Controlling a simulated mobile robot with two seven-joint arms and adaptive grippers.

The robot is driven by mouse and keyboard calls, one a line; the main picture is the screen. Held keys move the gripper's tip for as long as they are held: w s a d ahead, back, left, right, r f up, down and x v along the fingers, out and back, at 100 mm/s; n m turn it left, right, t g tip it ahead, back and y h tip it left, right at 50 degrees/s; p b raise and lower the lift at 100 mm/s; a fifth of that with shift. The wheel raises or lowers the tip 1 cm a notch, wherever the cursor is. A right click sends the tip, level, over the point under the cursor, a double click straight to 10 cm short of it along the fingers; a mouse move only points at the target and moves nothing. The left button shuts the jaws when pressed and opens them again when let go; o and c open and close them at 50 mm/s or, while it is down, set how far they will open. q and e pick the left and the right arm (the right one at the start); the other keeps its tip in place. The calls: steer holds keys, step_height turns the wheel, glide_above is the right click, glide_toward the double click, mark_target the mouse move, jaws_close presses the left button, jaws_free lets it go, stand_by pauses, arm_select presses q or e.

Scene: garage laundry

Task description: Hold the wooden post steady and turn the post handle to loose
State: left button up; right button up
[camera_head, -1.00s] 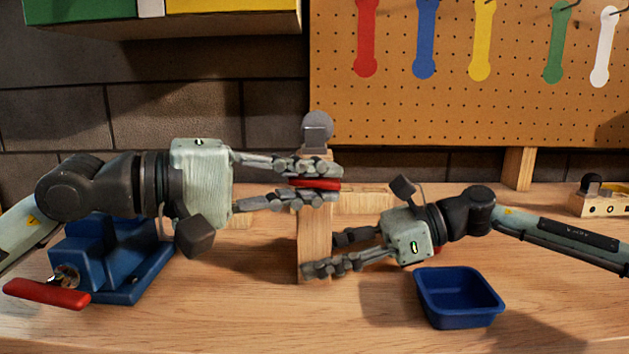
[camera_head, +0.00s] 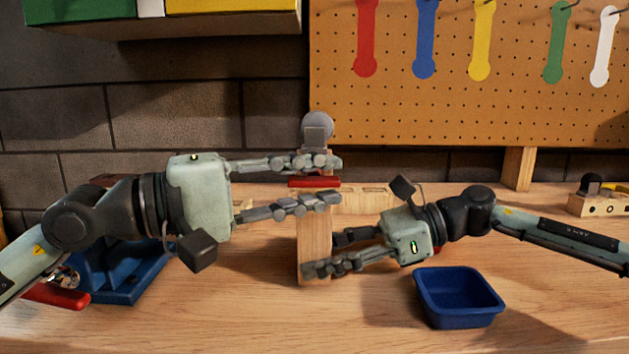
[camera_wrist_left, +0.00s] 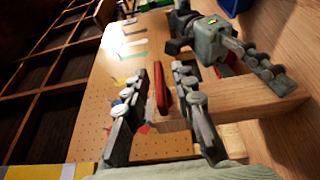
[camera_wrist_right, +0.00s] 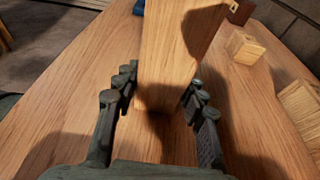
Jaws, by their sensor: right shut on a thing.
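The wooden post (camera_head: 314,235) stands upright on the bench, with a grey round piece (camera_head: 317,128) at its top. The red post handle (camera_head: 315,182) lies level across the post's upper front; it also shows in the left wrist view (camera_wrist_left: 161,88). My left gripper (camera_head: 338,180) is open, one finger above the handle and one below, with gaps on both sides. My right gripper (camera_head: 325,254) is shut on the post's lower part. The right wrist view shows the post (camera_wrist_right: 178,50) between its fingers.
A blue tray (camera_head: 460,298) stands at the front right. A blue vise (camera_head: 125,275) with a red lever (camera_head: 55,296) is at the left, partly behind my left arm. A pegboard (camera_head: 470,110) with coloured tools is behind. The front middle of the bench is clear.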

arm_select(q)
steer(key=shift+s+a, duration=0.1)
steer(key=shift+a, duration=0.45)
steer(key=v, duration=1.1)
steer(key=shift+s+d, duration=0.1)
steer(key=shift+s, duration=0.05)
arm_select(e)
steer(key=o, duration=0.9)
